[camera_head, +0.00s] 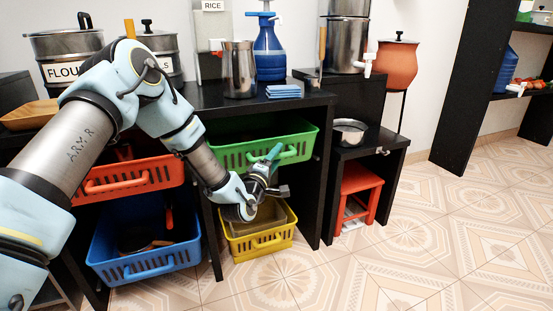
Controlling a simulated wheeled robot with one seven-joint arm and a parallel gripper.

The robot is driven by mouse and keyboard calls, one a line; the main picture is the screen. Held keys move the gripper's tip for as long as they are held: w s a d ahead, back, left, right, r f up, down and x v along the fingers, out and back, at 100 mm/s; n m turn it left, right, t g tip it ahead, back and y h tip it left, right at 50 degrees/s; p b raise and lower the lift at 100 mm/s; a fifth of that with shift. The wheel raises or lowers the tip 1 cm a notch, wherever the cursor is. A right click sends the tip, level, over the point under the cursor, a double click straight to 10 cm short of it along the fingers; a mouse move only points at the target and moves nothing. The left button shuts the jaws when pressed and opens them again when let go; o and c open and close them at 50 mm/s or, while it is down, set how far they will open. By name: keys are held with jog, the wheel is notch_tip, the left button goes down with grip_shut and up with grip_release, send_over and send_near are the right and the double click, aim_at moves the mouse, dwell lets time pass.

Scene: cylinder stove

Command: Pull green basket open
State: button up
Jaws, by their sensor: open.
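The green basket (232,157) sits in the upper right bay of the black shelf unit, with a slotted front and a handle (289,154) on its front face. Its front sticks out a little from the bay. My gripper (272,157) is at the front of the green basket, close to the left end of the handle. Its fingers are open. They are small in the picture, and I cannot tell whether they touch or surround the handle. My wrist hides part of the space below the basket.
A yellow basket (262,244) is below the green one, partly behind my wrist. Red (130,182) and blue (150,264) baskets are at left. A red stool (361,193) stands under a black side table (372,147). The tiled floor (420,235) at right is clear.

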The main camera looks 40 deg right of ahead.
grip_shut()
dwell(0.5)
dwell(1.0)
